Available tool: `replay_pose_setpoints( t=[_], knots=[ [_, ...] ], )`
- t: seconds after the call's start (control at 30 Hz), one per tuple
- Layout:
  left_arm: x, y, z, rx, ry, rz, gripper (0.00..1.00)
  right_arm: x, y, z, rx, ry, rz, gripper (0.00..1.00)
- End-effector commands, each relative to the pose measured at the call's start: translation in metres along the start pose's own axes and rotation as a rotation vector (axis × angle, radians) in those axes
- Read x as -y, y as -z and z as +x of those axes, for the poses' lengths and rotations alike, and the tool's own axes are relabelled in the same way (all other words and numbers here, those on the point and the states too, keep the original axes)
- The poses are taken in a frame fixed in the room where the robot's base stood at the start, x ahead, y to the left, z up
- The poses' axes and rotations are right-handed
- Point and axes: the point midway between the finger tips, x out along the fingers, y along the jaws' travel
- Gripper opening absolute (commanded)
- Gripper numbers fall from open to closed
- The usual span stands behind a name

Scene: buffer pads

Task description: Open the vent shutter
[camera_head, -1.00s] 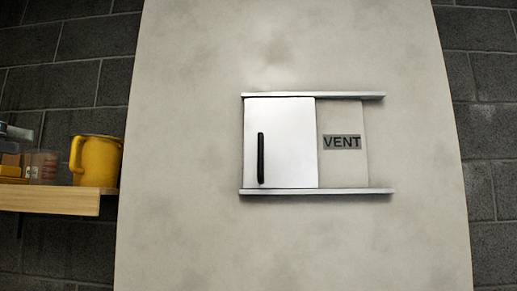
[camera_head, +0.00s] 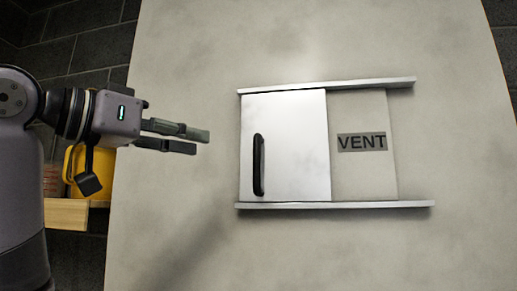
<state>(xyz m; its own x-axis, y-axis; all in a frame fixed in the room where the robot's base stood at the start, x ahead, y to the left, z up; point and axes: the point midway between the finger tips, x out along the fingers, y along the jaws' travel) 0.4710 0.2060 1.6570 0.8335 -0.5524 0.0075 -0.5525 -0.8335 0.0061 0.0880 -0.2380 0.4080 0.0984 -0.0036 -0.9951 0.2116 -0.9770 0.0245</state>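The vent shutter (camera_head: 290,145) is a white sliding panel on the pale board, with a black vertical handle (camera_head: 259,165) near its left edge. It sits at the left end between an upper rail (camera_head: 350,85) and a lower rail (camera_head: 350,205). A grey VENT label (camera_head: 362,142) shows on the backing to its right. My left gripper (camera_head: 203,142) comes in from the left, level with the shutter. Its two fingers point right with a gap between them, empty and apart from the handle. My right gripper is out of view.
The pale board (camera_head: 300,250) fills the middle, and its surface around the rails is clear. A yellow jug (camera_head: 74,170) on a wooden shelf (camera_head: 66,214) stands at the left, partly hidden behind my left arm. Dark block wall (camera_head: 92,45) shows behind.

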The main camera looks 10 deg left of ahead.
Motion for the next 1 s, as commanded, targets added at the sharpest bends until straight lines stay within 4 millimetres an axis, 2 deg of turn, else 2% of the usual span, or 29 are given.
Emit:
replay_pose_setpoints(
  t=[0.1, 0.23, 0.5, 0.7, 1.0],
  knots=[
    [-0.001, 0.002, 0.029, 0.008, -0.003, -0.003, 0.21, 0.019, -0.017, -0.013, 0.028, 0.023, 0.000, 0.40],
    [-0.001, 0.002, 0.058, 0.008, -0.003, -0.003, 0.21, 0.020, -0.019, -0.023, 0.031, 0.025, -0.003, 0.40],
    [0.000, 0.002, 0.113, 0.006, -0.002, -0.003, 0.21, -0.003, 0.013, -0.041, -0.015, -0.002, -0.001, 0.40],
    [0.000, 0.000, 0.137, 0.005, -0.001, -0.002, 0.21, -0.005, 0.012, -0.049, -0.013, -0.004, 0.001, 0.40],
    [0.001, -0.001, 0.144, 0.003, 0.001, -0.001, 0.21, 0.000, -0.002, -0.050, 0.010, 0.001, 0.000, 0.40]
  ],
)
